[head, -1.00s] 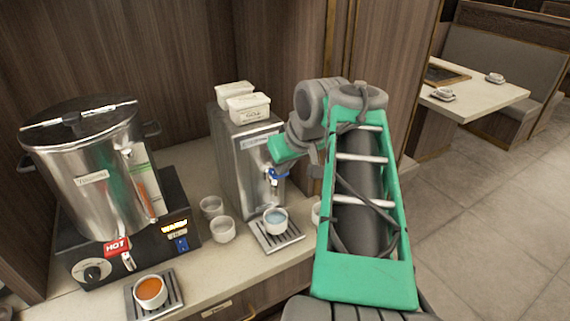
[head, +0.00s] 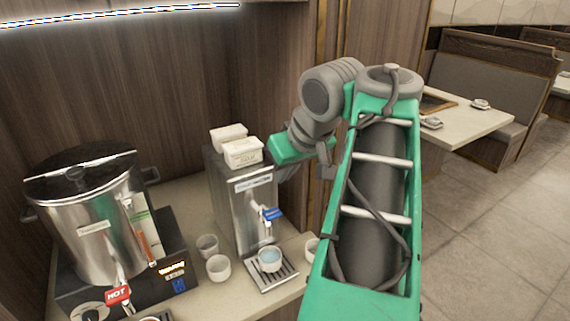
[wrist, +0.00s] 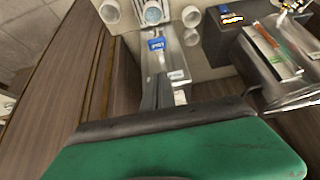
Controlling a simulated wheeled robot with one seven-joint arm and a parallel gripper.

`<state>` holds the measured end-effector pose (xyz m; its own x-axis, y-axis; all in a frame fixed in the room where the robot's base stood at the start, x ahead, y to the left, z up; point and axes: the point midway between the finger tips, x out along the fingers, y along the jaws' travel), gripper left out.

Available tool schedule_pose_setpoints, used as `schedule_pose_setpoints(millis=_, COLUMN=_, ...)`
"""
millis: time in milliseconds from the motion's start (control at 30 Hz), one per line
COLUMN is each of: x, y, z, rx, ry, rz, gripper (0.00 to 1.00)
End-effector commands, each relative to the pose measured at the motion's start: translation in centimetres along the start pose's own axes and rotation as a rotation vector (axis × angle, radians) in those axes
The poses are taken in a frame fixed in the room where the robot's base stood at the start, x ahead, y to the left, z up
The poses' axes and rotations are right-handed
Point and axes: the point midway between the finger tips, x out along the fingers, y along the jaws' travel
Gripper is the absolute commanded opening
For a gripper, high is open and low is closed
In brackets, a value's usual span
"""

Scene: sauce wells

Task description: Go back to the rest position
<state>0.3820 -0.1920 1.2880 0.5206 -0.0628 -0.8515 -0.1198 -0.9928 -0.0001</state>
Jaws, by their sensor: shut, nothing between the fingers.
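My gripper (head: 302,150) is raised to the right of the steel water dispenser (head: 226,205), clear of its blue tap lever (head: 272,214). It is shut and empty; its fingertips are mostly hidden in the head view. In the wrist view a green part of my arm's end fills the bottom, and the dispenser with its blue lever (wrist: 157,44) shows beyond it. A white cup with pale blue liquid (head: 270,259) stands on the drip tray (head: 284,277) under the tap. It also shows in the wrist view (wrist: 153,14).
A steel pot (head: 95,225) on a black heater with a red HOT tap (head: 118,294) stands at left. Two empty cups (head: 218,268) stand between them. A wood wall is behind; open floor (head: 480,230) lies right.

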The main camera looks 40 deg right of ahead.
Motion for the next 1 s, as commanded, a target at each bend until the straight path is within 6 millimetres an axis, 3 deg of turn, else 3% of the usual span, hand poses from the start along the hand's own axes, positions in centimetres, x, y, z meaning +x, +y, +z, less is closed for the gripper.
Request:
schedule_pose_setpoints(millis=533, x=-0.3, y=0.0, z=-0.1, rx=0.000, ry=0.000, rz=-0.001, gripper=0.00)
schedule_pose_setpoints(millis=667, x=1.9, y=-3.6, z=-0.1, rx=-0.005, ry=-0.006, rz=-0.046, gripper=0.00)
schedule_pose_setpoints(millis=767, x=4.6, y=-7.9, z=0.7, rx=-0.009, ry=-0.024, rz=-0.088, gripper=0.00)
schedule_pose_setpoints(millis=867, x=7.6, y=-12.6, z=3.1, rx=-0.020, ry=-0.060, rz=-0.117, gripper=0.00)
schedule_pose_setpoints(millis=1000, x=11.3, y=-17.5, z=8.9, rx=-0.064, ry=-0.128, rz=-0.109, gripper=0.00)
